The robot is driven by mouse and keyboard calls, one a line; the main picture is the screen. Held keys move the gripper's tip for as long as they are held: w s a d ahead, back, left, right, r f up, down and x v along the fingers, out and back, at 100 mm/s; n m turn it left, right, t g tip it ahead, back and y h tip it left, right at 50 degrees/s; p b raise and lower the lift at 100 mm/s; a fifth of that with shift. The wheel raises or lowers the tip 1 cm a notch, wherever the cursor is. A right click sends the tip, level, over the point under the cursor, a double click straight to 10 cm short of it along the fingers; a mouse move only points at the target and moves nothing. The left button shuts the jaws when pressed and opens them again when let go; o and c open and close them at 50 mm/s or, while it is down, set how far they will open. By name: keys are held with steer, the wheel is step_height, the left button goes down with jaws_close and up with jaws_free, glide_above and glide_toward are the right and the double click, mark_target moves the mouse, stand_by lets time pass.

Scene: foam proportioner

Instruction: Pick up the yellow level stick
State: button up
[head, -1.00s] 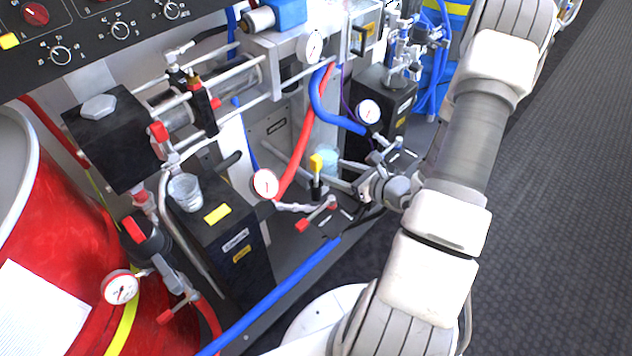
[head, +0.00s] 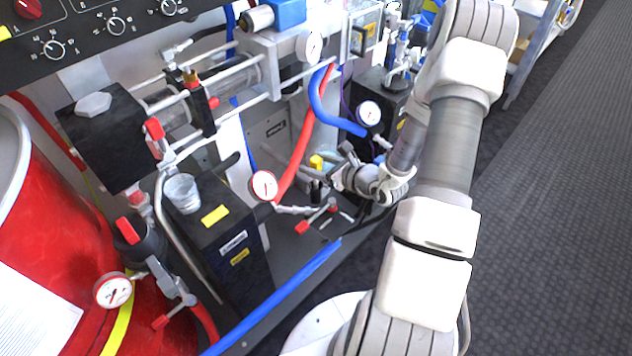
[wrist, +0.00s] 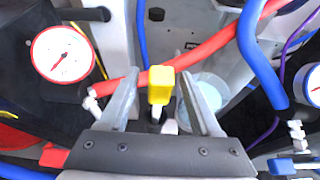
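The yellow level stick has a blocky yellow head (head: 316,162) above a dark upright fitting in the head view. In the wrist view its head (wrist: 161,80) and a short pale stem show between my fingers, near the picture's middle. My gripper (wrist: 158,92) is open, with one finger on each side of the stick and a visible gap to both. In the head view my gripper (head: 338,176) is just right of the yellow head, and its fingertips are hard to make out. The lower part of the stick is hidden.
A translucent pale-blue container (wrist: 208,92) stands close behind the right finger. A red hose (wrist: 215,42) and a blue hose (wrist: 262,62) pass behind. A round gauge (wrist: 62,54) is at left in the wrist view. A red-handled valve (head: 303,226) lies in front.

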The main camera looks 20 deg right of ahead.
jaws_close()
stand_by(1.2)
